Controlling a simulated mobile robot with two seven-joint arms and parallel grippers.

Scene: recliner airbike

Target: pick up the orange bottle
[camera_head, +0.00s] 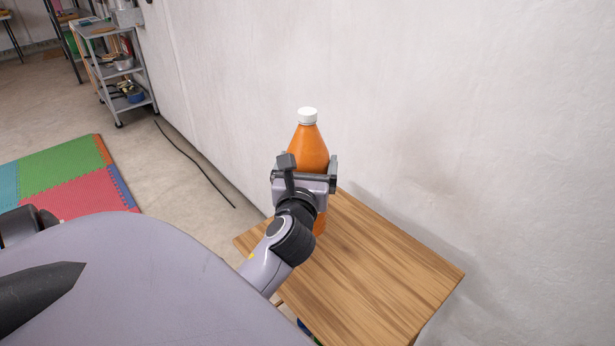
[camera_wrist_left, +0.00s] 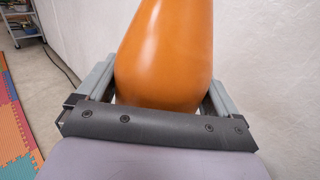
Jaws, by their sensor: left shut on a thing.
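The orange bottle (camera_head: 309,148) with a white cap stands upright at the wall end of the wooden table (camera_head: 385,262). My left gripper (camera_head: 305,172) is around the bottle's body, one finger on each side, and is shut on it. In the left wrist view the bottle (camera_wrist_left: 165,55) fills the space between the two fingers of the gripper (camera_wrist_left: 160,95). The bottle's lower part is mostly hidden behind my gripper and wrist, so I cannot tell whether its base touches the table. My right gripper is not in view.
A white wall (camera_head: 450,120) stands close behind the bottle and table. The rest of the tabletop is bare. A grey shelf cart (camera_head: 122,70), a black cable (camera_head: 195,163) and a coloured foam mat (camera_head: 70,175) are on the floor to the left.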

